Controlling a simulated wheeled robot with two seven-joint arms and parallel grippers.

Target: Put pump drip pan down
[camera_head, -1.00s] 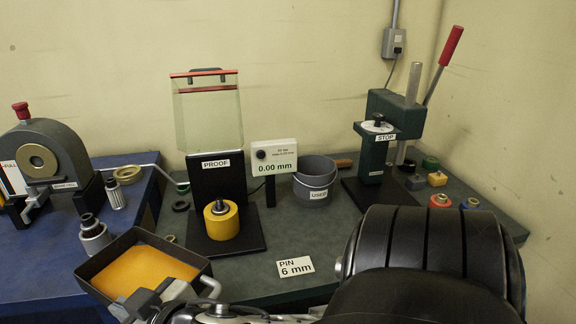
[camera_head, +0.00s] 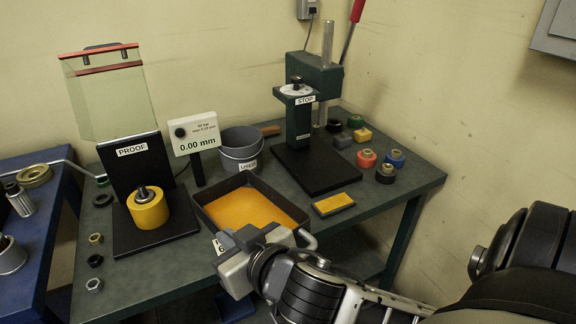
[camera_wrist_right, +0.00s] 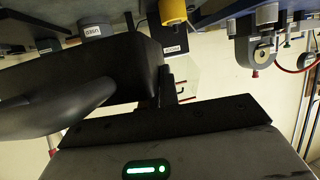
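The pump drip pan (camera_head: 206,212) is a dark, shallow rectangular tray with a yellow-orange inside. It is over the front middle of the green bench, in front of the grey bucket. My right gripper (camera_head: 236,244) is at its near side and appears shut on it. In the right wrist view the dark wall of the pan (camera_wrist_right: 110,68) fills the upper left, next to the gripper fingers (camera_wrist_right: 166,95). Its underside is hidden in the head view, so I cannot tell whether it touches the bench. My left gripper is not in view.
The green bench (camera_head: 375,205) holds the PROOF stand (camera_head: 130,165) with a yellow cylinder, a 0.00 mm display (camera_head: 195,135), a grey bucket (camera_head: 241,150) and the STOP press (camera_head: 300,130). A small yellow-topped block (camera_head: 334,204) lies right of the pan. Several small parts sit behind.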

